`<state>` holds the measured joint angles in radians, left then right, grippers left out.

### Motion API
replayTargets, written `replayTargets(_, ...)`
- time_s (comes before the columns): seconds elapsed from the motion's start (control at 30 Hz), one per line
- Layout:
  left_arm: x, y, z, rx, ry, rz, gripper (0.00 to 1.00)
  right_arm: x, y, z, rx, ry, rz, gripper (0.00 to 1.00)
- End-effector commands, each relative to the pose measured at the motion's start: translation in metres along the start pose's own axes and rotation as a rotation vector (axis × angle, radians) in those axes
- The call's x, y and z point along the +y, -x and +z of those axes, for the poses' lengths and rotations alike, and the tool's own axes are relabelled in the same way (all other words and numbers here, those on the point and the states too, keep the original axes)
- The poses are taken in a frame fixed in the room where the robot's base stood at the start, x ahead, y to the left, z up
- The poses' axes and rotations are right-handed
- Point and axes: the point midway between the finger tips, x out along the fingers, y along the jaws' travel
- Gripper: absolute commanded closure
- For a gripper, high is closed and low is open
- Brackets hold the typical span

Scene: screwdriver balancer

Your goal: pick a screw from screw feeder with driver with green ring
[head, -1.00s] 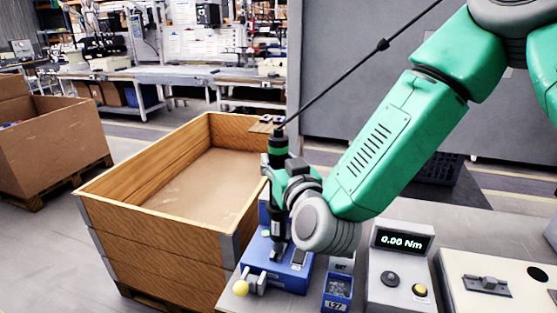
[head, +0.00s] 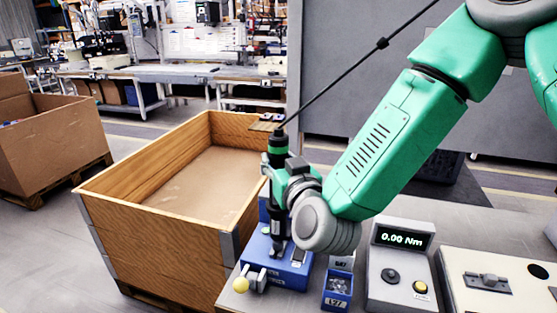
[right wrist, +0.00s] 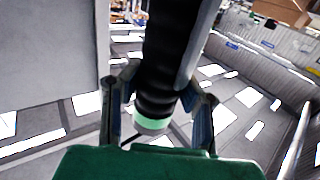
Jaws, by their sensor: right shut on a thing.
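The driver (head: 278,160) is black with a green ring near its top, and it hangs upright from a dark slanting rod or cable. My right gripper (head: 282,190) is shut on the driver's body; the right wrist view also shows the gripper (right wrist: 160,115) with a finger on each side of the black driver and its pale green ring (right wrist: 150,125). The blue screw feeder (head: 290,273) stands on the grey table below, with a yellow knob at its front left. The driver's lower end is over or at the feeder; its tip and any screw are hidden. My left gripper is not in view.
A small blue bin (head: 337,290) stands right of the feeder. Further right are a grey torque meter (head: 401,265) reading 0.00 Nm and a pale fixture (head: 497,285). A large wooden crate (head: 165,225) stands on the floor left of the table.

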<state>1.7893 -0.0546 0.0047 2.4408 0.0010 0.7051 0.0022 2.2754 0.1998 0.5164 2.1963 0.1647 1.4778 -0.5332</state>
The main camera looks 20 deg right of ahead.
Motion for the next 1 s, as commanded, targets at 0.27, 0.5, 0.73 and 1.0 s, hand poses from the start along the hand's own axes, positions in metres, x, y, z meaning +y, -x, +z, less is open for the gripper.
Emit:
replayTargets(0.27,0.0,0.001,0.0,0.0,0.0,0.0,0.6,-0.001,0.0,-0.002,0.0,0.001,-0.003,1.0)
replayTargets(0.5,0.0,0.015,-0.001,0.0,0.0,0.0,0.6,-0.001,0.0,-0.019,0.001,0.001,-0.003,1.0)
replayTargets(0.73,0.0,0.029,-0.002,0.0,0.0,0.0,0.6,-0.001,0.0,-0.036,0.002,0.002,-0.003,1.0)
replayTargets(1.0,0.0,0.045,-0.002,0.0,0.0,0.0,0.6,-0.002,0.0,-0.057,0.002,0.002,-0.004,1.0)
